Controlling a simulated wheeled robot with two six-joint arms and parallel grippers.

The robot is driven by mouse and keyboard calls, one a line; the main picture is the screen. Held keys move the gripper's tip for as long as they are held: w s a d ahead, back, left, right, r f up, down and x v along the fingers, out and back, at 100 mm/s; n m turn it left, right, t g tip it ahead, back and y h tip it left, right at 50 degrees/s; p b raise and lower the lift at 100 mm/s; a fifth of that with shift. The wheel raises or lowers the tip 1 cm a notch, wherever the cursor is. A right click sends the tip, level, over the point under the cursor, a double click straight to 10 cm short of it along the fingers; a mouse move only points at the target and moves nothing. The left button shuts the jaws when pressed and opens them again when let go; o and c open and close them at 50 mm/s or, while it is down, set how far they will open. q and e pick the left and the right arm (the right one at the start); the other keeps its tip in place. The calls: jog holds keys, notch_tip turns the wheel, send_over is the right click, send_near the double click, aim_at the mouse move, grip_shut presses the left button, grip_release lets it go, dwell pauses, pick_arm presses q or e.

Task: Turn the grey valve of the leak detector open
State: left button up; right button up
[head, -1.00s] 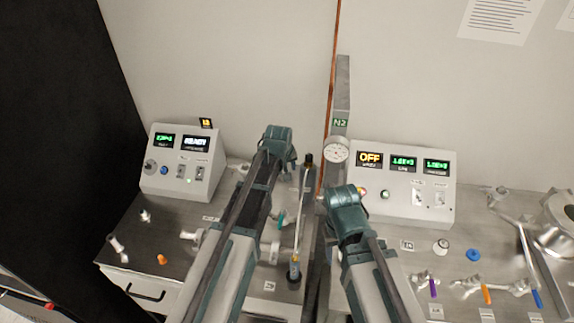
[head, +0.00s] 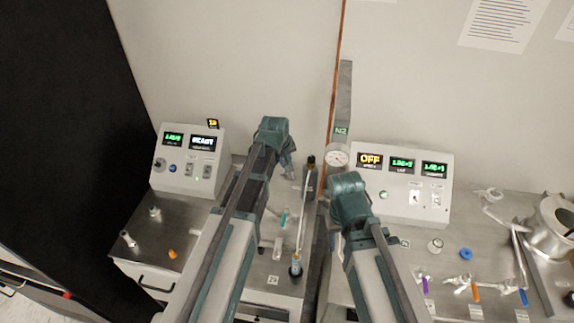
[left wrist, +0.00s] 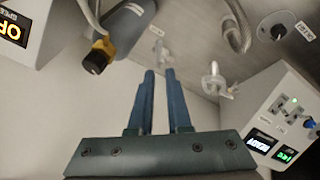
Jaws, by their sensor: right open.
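The leak detector console (head: 189,160) with a READY display stands at the left in the head view; it also shows at the lower right of the left wrist view (left wrist: 268,125). A small pale fitting (left wrist: 158,50) lies beyond my left fingertips, and a silver fitting (left wrist: 213,80) stands to their right. I cannot tell which is the grey valve.
A second console (head: 402,185) reading OFF stands at the right, with a round gauge (head: 337,157) beside it. An upright wand (head: 304,215) stands between my arms near a teal-handled valve (head: 284,218). Coloured valve handles (head: 475,291) line the right bench. A silver hose (left wrist: 236,30) shows in the wrist view.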

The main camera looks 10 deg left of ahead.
pick_arm(q)
jog(key=a+n+h, duration=0.1)
jog(key=n, duration=0.2)
jog(key=w+a+f+n+g+h, duration=0.1)
jog(key=a+n, duration=0.1)
jog(key=n, duration=0.1)
jog(key=w+a+n+b, duration=0.1)
jog(key=n, duration=0.1)
jog(key=shift+w+a+f+n+g+h, duration=0.15)
jog(key=shift+w+a+n+g+h, duration=0.15)
jog(key=shift+a+n+h, duration=0.1)
grip_shut()
jog(key=n+h+b, duration=0.3)
jog(key=n+b, duration=0.4)
jog(key=b, duration=0.4)
send_near(291, 174)
jog(key=x, duration=0.5)
pick_arm(e)
notch_tip(291, 174, down, 12)
jog(key=shift+f, duration=0.1)
jog(key=shift+f+b, duration=0.6)
jog(key=shift+f, duration=0.05)
pick_arm(q)
jog(key=shift+x, duration=0.95)
pick_arm(e)
jog(key=shift+a, duration=0.1)
